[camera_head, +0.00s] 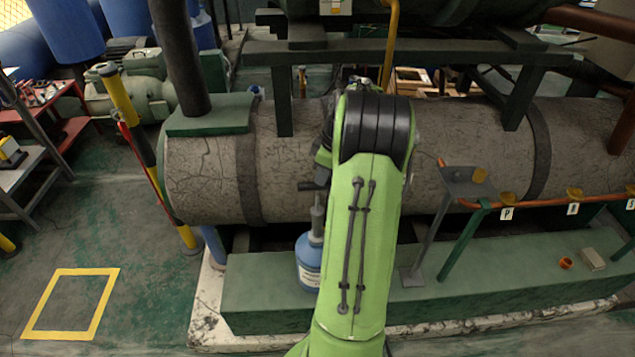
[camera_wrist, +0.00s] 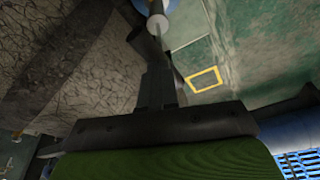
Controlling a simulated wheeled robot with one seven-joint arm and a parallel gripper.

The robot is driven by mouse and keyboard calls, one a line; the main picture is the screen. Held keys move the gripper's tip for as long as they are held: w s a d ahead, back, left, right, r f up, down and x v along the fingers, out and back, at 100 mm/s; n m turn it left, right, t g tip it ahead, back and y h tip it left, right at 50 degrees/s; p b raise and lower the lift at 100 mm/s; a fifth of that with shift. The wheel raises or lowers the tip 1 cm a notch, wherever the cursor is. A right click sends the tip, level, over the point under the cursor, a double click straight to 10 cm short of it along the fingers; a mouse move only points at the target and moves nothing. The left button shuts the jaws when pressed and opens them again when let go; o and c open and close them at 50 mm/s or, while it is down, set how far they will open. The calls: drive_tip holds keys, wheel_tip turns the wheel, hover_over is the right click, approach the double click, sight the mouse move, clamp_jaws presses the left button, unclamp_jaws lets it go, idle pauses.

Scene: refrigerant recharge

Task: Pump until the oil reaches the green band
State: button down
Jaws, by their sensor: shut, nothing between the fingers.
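A blue oil container (camera_head: 309,262) with a white label stands on the green plinth, partly hidden by my green arm. A grey pump rod (camera_head: 317,225) rises from its top to a dark crosswise handle (camera_head: 308,186). In the wrist view the grey rod (camera_wrist: 158,27) and a bit of the blue container (camera_wrist: 145,5) show at the top edge. My gripper (camera_wrist: 157,75) is shut and empty, close to a dark bar that looks like the pump handle (camera_wrist: 147,42); I cannot tell whether they touch. No oil level or green band can be made out.
A large cracked grey tank (camera_head: 205,175) lies behind the container. To the right are a grey stand (camera_head: 430,230) and a copper pipe (camera_head: 545,202) with labelled brass fittings. A yellow floor square (camera_head: 50,304) lies on open floor at left.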

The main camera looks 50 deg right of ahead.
drive_tip(key=b+x, duration=0.1)
drive_tip(key=x, duration=0.1)
drive_tip(key=s+b+x, duration=0.1)
drive_tip(key=b+x, duration=0.1)
drive_tip(key=x, duration=0.1)
drive_tip(key=shift+s+d+f, duration=0.1)
drive_tip(key=shift+f, duration=0.3)
drive_tip(key=shift+r, duration=0.25)
drive_tip(key=s, duration=0.2)
drive_tip(key=s+d+r, duration=0.1)
drive_tip(key=shift+p, duration=0.4)
drive_tip(key=p, duration=0.4)
approach(325, 186)
